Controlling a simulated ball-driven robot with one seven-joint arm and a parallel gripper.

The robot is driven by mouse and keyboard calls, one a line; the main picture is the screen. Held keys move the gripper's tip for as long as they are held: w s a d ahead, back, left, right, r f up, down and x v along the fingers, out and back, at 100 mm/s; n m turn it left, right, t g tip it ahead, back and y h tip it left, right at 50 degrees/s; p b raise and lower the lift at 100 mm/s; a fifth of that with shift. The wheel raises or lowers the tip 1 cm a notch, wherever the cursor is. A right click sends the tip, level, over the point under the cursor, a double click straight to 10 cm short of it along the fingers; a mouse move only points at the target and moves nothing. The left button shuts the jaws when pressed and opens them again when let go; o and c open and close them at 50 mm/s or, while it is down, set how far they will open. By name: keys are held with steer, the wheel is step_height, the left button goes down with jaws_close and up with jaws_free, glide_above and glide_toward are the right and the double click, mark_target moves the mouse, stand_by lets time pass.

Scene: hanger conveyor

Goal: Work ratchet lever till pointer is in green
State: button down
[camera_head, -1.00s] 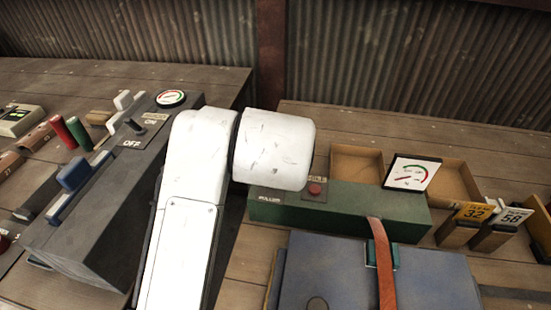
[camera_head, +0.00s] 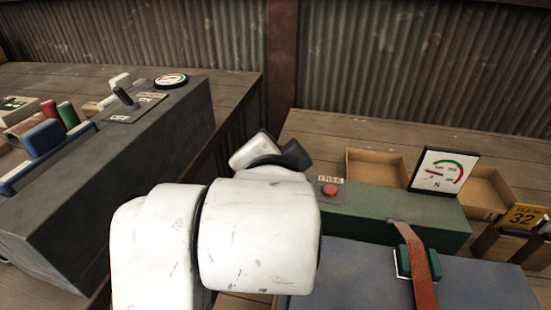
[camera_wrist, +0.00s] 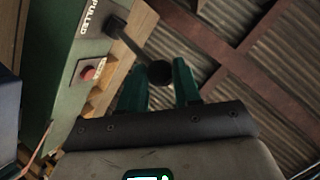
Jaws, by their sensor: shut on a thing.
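The ratchet lever (camera_wrist: 124,40) is a dark rod with a round black knob, standing out from the green housing (camera_wrist: 64,115) in the wrist view. My gripper (camera_wrist: 159,66) has teal fingers, shut on the knob from both sides. In the head view my arm hides the lever and fingers. The green housing (camera_head: 400,213) carries a square white gauge (camera_head: 443,171) with a green arc at its upper right. Its pointer lies toward the left, outside the green. A red button (camera_head: 329,190) with a FREE label sits on the housing; it also shows in the wrist view (camera_wrist: 88,73).
A brown strap (camera_head: 418,262) runs through a teal buckle onto a blue-grey case (camera_head: 365,270) in front of the housing. Cardboard trays (camera_head: 375,166) stand behind it. A dark grey machine (camera_head: 120,160) with switches and a round gauge (camera_head: 171,80) fills the left.

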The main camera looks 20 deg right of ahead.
stand_by(0.3)
steer(key=c, duration=0.8)
jaws_free()
steer(key=v, duration=1)
steer(key=shift+s+a+r, duration=0.1)
steer(key=shift+s+a, duration=0.15)
steer(key=shift+s, duration=0.05)
